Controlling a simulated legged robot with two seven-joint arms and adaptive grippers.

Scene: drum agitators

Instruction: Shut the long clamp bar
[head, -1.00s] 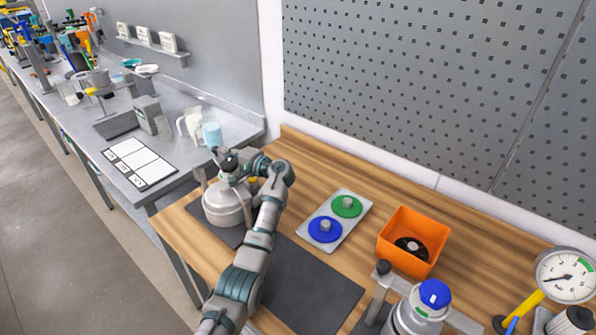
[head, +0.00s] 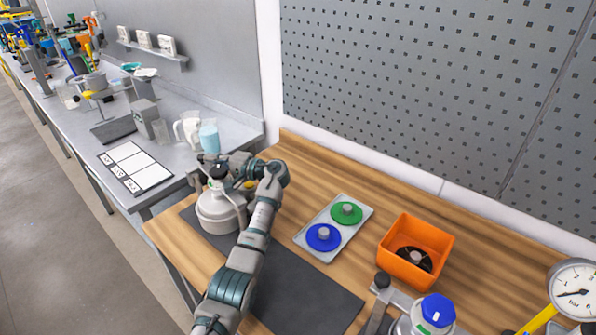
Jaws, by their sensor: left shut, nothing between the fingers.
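A white drum (head: 215,213) with a rounded lid stands on a dark mat at the left of the wooden bench. A black knob (head: 217,172) and thin grey metal parts show above its lid. My left gripper (head: 205,162) is at the top of this drum, beside the knob, with its fingers shut and empty. The gripper partly hides the metal parts, so I cannot tell how the clamp bar there lies or whether it is touched. A second drum with a blue cap (head: 437,309) is at the bottom right, cut by the frame. Beside it is a grey bar (head: 376,318) with a black knob.
A tray (head: 358,228) with a green and a blue disc lies mid-bench. An orange bin (head: 413,255) holding a dark round part stands right of it. A pressure gauge (head: 574,292) is at the right edge. The dark mat (head: 305,293) is bare right of my arm.

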